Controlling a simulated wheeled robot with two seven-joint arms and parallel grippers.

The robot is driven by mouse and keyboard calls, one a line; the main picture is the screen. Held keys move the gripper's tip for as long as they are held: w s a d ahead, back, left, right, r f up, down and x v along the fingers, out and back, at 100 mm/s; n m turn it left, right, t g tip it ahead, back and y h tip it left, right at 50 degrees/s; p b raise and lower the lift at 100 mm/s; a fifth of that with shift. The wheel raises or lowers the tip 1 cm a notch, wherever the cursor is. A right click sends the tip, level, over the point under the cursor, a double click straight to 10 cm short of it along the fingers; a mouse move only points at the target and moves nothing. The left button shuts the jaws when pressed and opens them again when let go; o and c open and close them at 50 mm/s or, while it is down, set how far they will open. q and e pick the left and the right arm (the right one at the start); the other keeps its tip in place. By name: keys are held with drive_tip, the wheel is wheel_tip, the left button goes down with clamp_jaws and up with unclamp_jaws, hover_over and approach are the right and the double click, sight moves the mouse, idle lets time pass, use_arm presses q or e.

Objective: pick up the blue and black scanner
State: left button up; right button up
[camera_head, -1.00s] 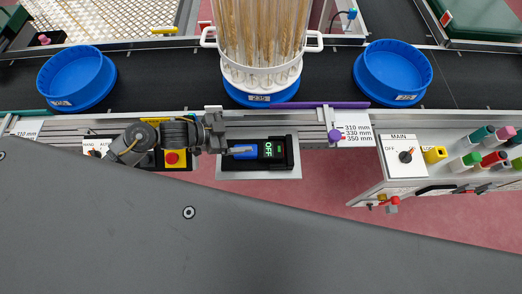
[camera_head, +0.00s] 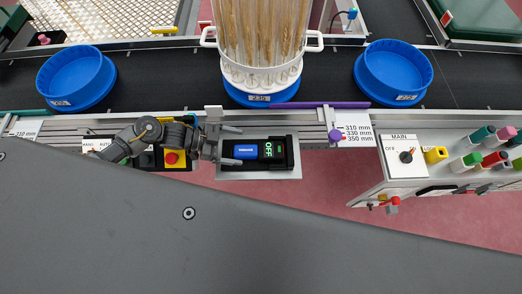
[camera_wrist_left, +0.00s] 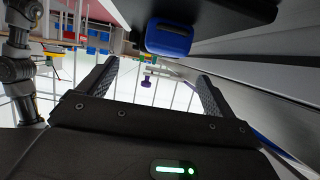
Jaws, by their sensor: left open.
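The blue and black scanner (camera_head: 243,150) lies in a dark holder on a light plate at the front edge of the conveyor frame. Its blue end faces left and its black end carries a green "OFF" display. My left gripper (camera_head: 239,145) comes in from the left and is open, one finger toward the far side of the blue end and one toward the near side. In the left wrist view the scanner's blue end (camera_wrist_left: 168,38) is ahead, above the gap between the open fingers (camera_wrist_left: 157,75). No contact is visible. My right gripper is not in view.
A clear cylinder of wheat ears (camera_head: 262,35) stands on a blue tray behind the holder. Empty blue trays (camera_head: 77,75) (camera_head: 393,72) sit on the belt. A control box with a red button (camera_head: 171,158) is under my left arm. A MAIN switch panel (camera_head: 405,157) stands right.

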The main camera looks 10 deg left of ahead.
sight(258, 149)
use_arm(q)
drive_tip(key=shift+r+p+x, duration=0.2)
drive_tip(key=shift+p+x, duration=0.25)
drive_tip(key=shift+x, duration=3.15)
drive_tip(key=shift+c, duration=0.3)
drive_tip(key=c, duration=1.2)
